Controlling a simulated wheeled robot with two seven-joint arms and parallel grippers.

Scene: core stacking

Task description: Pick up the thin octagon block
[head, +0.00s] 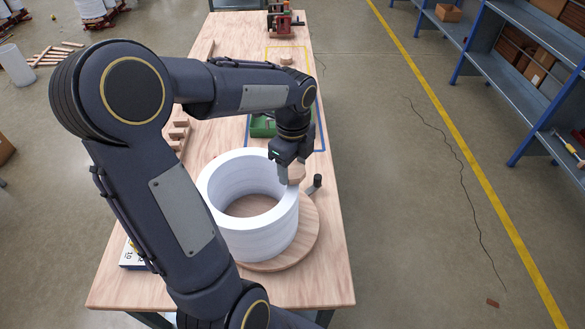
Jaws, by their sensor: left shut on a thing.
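A small wooden block (297,173), which looks like the octagon block, is at my left gripper (289,174). The gripper is shut on it, pointing down at the right rim of a large white ring (222,178). The gripper hides part of the block, so its thickness is hard to judge. I cannot tell whether the block touches the ring. My right gripper is not in view.
The white ring stands on a round wooden board (309,240) on the wooden table (328,278). A small dark peg (317,181) stands right of the ring. A green bin (262,127), another wooden piece (287,60) and a red vise (281,20) are farther back.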

